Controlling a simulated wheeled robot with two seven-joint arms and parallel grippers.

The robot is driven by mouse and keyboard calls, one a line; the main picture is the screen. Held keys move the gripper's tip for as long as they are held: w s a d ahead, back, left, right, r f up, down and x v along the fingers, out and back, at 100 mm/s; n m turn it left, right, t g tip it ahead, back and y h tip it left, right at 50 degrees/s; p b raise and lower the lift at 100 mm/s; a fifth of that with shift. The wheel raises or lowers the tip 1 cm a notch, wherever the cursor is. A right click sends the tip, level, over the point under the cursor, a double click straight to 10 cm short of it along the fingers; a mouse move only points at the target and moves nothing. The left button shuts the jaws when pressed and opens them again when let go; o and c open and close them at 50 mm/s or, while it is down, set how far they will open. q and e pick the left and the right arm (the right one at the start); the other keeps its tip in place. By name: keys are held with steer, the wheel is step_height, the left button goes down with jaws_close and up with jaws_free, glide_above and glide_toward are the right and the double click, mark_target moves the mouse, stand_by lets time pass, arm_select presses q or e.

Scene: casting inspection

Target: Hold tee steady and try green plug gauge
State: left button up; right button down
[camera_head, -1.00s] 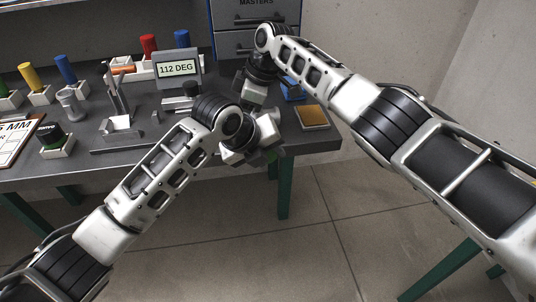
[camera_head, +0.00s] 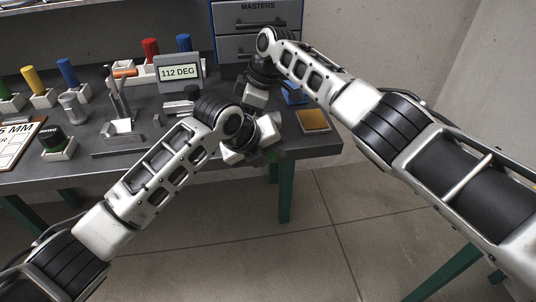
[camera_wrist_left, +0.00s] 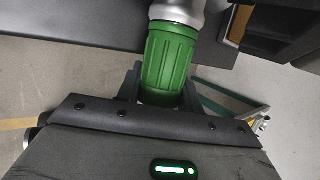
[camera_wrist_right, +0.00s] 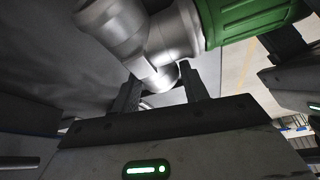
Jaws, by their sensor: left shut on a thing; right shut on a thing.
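The green plug gauge (camera_wrist_left: 168,58) has a ribbed handle and stands between the fingers of my left gripper (camera_wrist_left: 161,88), which is shut on it. In the right wrist view the silver tee (camera_wrist_right: 150,35) is held between the fingers of my right gripper (camera_wrist_right: 160,82), shut on one of its branches. The green handle (camera_wrist_right: 250,18) lines up with the tee's right-hand end and looks close against it. How deep the gauge sits in the bore is hidden. In the head view my left gripper (camera_head: 252,146) is at the bench's front edge and largely hides the parts.
A display reading 112 DEG (camera_head: 178,70) stands on the bench (camera_head: 85,112). Yellow (camera_head: 33,82), blue (camera_head: 67,72) and red (camera_head: 150,48) handled gauges stand in holders. A grey drawer cabinet (camera_head: 257,45) is behind my right wrist. A tan-topped tray (camera_head: 313,120) lies at the right.

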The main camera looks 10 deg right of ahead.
arm_select(q)
steer(key=shift+s, duration=0.1)
arm_select(e)
steer(key=shift+s+d+f, duration=0.1)
steer(key=shift+f, duration=0.2)
arm_select(q)
steer(key=shift+s, duration=1.45)
steer(key=s, duration=0.5)
stand_by(0.4)
steer(key=s+r, duration=0.5)
steer(key=shift+s+r, duration=0.3)
steer(key=shift+s, duration=0.05)
stand_by(0.4)
